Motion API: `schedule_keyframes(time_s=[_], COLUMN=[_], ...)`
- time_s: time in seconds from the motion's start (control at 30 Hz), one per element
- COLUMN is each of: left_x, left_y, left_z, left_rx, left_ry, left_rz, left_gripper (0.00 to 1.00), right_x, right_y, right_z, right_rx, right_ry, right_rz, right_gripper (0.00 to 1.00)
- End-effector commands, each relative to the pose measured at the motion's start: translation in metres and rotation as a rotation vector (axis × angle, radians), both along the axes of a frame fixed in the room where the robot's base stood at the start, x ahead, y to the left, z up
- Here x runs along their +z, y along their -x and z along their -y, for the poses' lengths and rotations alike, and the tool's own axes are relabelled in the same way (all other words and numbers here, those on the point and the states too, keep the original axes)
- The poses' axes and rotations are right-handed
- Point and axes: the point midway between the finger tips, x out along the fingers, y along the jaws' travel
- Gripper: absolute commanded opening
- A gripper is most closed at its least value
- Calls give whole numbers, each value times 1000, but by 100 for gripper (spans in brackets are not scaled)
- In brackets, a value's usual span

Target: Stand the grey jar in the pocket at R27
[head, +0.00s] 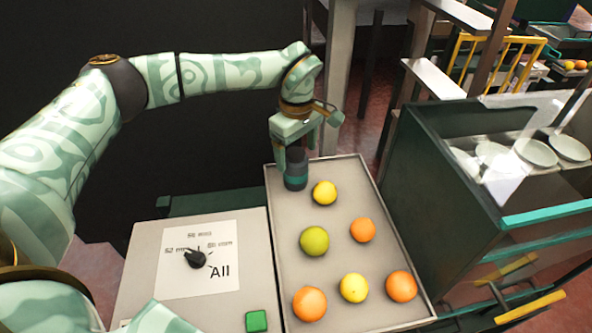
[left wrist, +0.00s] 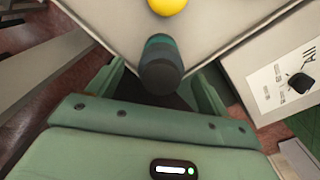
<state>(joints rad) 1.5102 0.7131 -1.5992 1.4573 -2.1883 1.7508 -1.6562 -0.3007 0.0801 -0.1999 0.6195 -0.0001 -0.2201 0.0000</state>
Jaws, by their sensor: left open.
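The grey jar (head: 295,172), dark with a teal band, stands at the far left corner of a shallow grey tray (head: 351,165). In the left wrist view the jar (left wrist: 160,68) shows between the two green fingers. My left gripper (head: 291,152) is open, pointing down at the jar, with the fingers on either side of it. I cannot tell whether either finger touches it. No pocket or label reading R27 can be made out. My right gripper is not in view.
The tray also holds a yellow fruit (head: 324,192) close to the jar, a green fruit (head: 314,240) and several oranges and lemons. A dial panel (head: 200,285) with a green button (head: 256,321) adjoins it left. A dark cabinet (head: 440,160) with plates stands right.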

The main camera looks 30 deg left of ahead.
Motion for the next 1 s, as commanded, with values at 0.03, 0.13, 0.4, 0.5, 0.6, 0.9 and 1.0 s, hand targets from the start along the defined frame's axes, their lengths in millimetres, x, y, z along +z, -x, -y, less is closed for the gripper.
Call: schedule_keyframes(time_s=[0.03, 0.13, 0.4, 0.5, 0.6, 0.9, 1.0], left_x=[-5, -22, -53, -52, -52, -52, -52], left_y=[1, 2, 2, 2, 2, 1, 1], left_z=[0, 0, -1, -1, -1, -1, -1], left_rx=[0, 0, 0, 0, 0, 0, 0], left_ry=[-1, 0, 0, 0, 0, 0, 0], left_rz=[-2, -5, -2, -1, -1, 0, 0], left_gripper=[79, 79, 79, 79, 79, 21, 21], right_x=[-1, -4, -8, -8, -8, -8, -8], right_y=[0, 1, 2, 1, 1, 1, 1], right_z=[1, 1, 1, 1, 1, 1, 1], right_rx=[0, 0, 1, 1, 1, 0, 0], right_ry=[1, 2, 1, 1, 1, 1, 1], right_rz=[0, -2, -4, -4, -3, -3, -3], right_gripper=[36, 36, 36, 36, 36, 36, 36])
